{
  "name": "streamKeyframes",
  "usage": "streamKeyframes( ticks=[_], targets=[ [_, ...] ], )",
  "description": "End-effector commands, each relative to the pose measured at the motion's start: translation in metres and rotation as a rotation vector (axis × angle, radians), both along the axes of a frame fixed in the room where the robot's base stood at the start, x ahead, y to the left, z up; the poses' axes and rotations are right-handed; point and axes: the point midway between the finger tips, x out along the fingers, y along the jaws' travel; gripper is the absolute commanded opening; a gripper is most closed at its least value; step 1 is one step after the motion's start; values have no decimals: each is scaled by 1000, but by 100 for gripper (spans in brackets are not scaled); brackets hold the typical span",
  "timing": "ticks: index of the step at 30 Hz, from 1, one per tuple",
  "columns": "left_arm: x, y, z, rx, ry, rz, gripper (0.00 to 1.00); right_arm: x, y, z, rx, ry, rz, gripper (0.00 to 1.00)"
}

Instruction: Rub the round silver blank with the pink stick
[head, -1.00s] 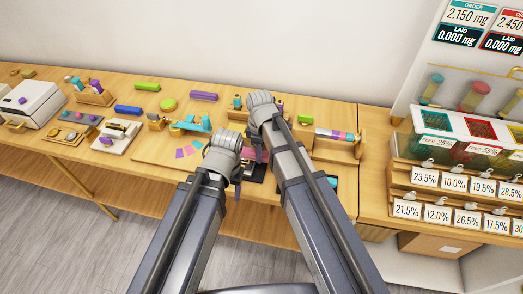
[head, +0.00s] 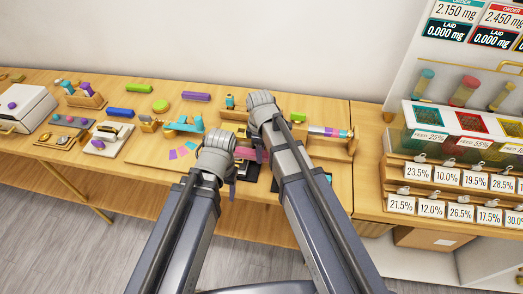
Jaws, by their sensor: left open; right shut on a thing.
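A pink stick (head: 246,153) shows in the gap between my two wrists, over the middle of the table. My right gripper (head: 262,152) is shut on it; its fingers are mostly hidden behind my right forearm. My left gripper (head: 236,168) is open just to the left of the stick, close to it, and its fingers are partly hidden by its wrist. A dark pad (head: 247,173) lies below the grippers. I cannot make out the round silver blank; my arms cover that part of the table.
Pink and purple swatches (head: 183,152) lie left of my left gripper, by a teal tool (head: 185,124). A wooden rack (head: 338,150) stands to the right. A purple block (head: 196,96) and a green block (head: 139,87) lie behind. A white box (head: 22,107) stands far left.

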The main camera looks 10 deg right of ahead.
Motion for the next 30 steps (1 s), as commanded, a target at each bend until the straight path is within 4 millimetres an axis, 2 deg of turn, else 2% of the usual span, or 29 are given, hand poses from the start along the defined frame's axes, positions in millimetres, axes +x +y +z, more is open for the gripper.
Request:
streamKeyframes(
  ticks=[30],
  targets=[
    [0,0,-1,0,0,0,62,4,12,-1,1,0,1,0]
  ],
)
